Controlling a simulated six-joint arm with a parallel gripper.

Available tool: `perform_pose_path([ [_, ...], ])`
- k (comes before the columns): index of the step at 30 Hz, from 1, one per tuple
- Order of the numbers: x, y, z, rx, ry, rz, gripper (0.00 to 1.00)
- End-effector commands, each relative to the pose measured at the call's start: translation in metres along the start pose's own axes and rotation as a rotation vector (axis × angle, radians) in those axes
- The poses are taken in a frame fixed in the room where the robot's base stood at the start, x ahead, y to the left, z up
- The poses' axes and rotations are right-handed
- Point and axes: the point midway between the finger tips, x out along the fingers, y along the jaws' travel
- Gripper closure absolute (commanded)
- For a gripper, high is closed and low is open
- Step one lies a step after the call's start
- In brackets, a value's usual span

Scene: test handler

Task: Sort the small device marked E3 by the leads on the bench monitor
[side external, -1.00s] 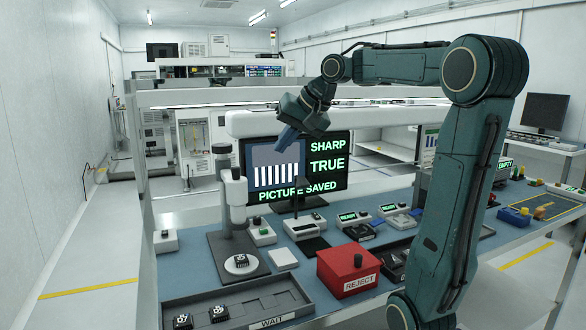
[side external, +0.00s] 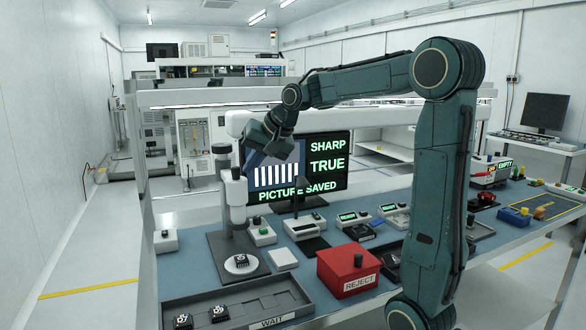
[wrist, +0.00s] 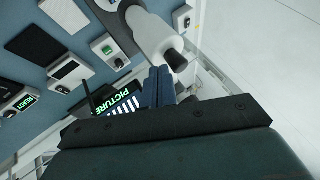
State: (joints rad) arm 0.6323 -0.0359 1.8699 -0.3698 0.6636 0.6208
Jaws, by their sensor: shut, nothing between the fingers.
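The bench monitor (side external: 326,178) shows a picture of a row of straight, even white leads, with the words SHARP, TRUE and PICTURE SAVED. A small black device (side external: 241,260) lies on the round white stage of the microscope (side external: 235,190). Its marking is too small to read, so I cannot tell whether it is E3. My gripper (side external: 250,167) is in the air by the microscope head, in front of the monitor's left edge. Its blue fingers (wrist: 160,84) are together and empty in the wrist view, close to the white microscope head (wrist: 163,45).
The WAIT tray (side external: 284,299) at the front holds two black devices (side external: 183,321) at its left. The red REJECT box (side external: 347,270) stands right of it. Small READY stations (side external: 354,219) are behind, and an EMPTY display (side external: 504,165) is farther right. A white pad (side external: 283,258) lies beside the microscope.

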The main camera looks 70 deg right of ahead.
Motion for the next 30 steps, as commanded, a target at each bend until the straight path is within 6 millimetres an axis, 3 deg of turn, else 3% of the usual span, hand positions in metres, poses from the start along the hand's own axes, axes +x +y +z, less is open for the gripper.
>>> perform_pose_path([
  [20,0.002,-0.007,0.002,-0.001,0.000,-0.001,1.00],
  [30,0.012,-0.035,0.011,-0.003,-0.002,-0.004,1.00],
])
